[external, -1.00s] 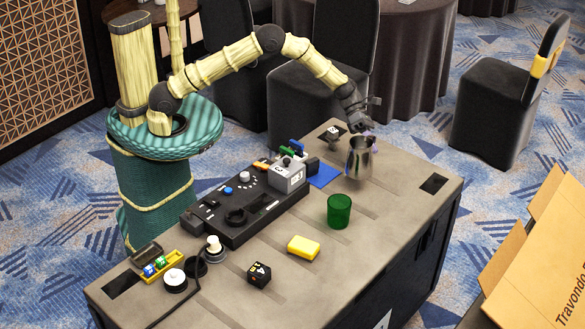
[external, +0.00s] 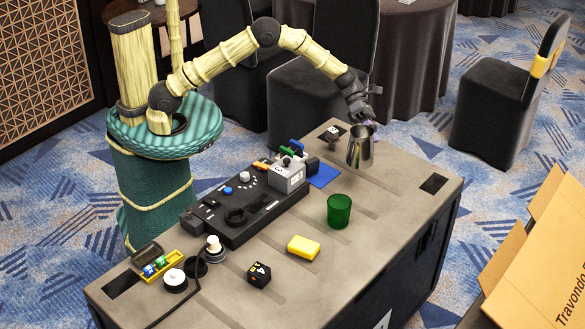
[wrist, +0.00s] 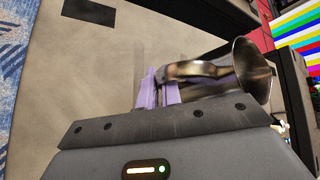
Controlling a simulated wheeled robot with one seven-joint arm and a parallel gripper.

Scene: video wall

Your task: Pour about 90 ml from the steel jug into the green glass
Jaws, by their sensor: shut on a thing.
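The steel jug (external: 360,147) is held upright above the far right part of the case top in the external view. My gripper (external: 373,122) is shut on the jug at its handle side. In the wrist view my gripper (wrist: 158,92) shows its purple fingers closed at the jug's handle, and the steel jug (wrist: 225,82) has its open mouth towards the right. What is inside the jug cannot be seen. The green glass (external: 339,211) stands upright on the case top, in front of and left of the jug, apart from it.
A yellow sponge-like block (external: 303,248) and a black cube (external: 259,274) lie left of the glass. A dark control panel (external: 240,212) with knobs runs along the robot's side. A blue pad (external: 323,175) lies near the jug. The case top (external: 400,215) right of the glass is clear.

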